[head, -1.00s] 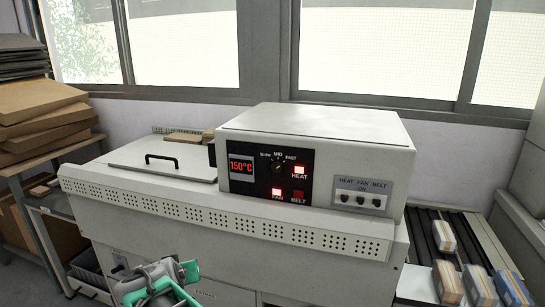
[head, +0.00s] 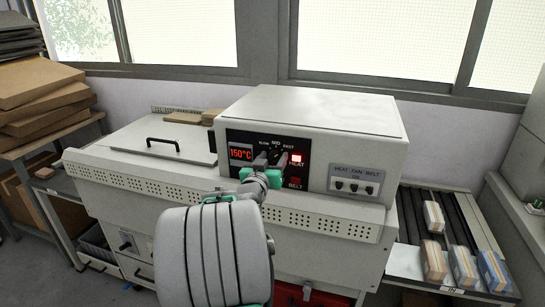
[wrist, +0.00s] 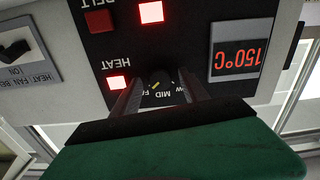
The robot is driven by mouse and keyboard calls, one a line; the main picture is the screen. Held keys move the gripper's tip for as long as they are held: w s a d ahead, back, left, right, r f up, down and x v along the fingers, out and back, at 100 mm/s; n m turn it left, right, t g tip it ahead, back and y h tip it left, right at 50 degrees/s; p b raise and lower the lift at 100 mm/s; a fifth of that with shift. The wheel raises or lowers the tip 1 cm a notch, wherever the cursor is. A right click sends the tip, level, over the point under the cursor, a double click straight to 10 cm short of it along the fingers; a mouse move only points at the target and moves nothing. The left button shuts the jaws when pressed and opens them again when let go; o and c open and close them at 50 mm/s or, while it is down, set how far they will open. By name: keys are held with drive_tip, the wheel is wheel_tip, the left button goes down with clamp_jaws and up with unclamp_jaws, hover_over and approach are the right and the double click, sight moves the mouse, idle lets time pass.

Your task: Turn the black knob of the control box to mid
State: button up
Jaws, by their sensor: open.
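The black knob (wrist: 158,77) is on the black panel of the control box (head: 318,115). My gripper (head: 272,160) is in front of that panel and hides most of the knob in the head view. In the wrist view, upside down, my gripper (wrist: 161,77) is open, with one finger on each side of the knob. I cannot tell whether the fingers touch it. The knob's yellow mark slants, its lower end leaning toward the partly hidden FAST label. The MID label (wrist: 166,93) shows just below the knob.
A red display (head: 241,152) reads 150°C. The HEAT light (head: 297,159) is lit; BELT (head: 295,182) is dark. A switch plate (head: 355,181) is to the right. A handled lid (head: 163,147) is at the left, and a rack with wrapped blocks (head: 435,260) at the right.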

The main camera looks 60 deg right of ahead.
drive_tip(key=shift+c, duration=0.2)
clamp_jaws()
idle(0.3)
drive_tip(key=shift+f+n+b, duration=0.1)
drive_tip(key=shift+n+b, duration=0.2)
drive_tip(key=n+b, duration=0.2)
drive_tip(key=n, duration=0.2)
drive_tip(key=n+b, duration=0.1)
drive_tip(key=n, duration=0.4)
drive_tip(key=shift+w, duration=0.1)
idle(0.5)
drive_tip(key=shift+o, duration=0.2)
unclamp_jaws()
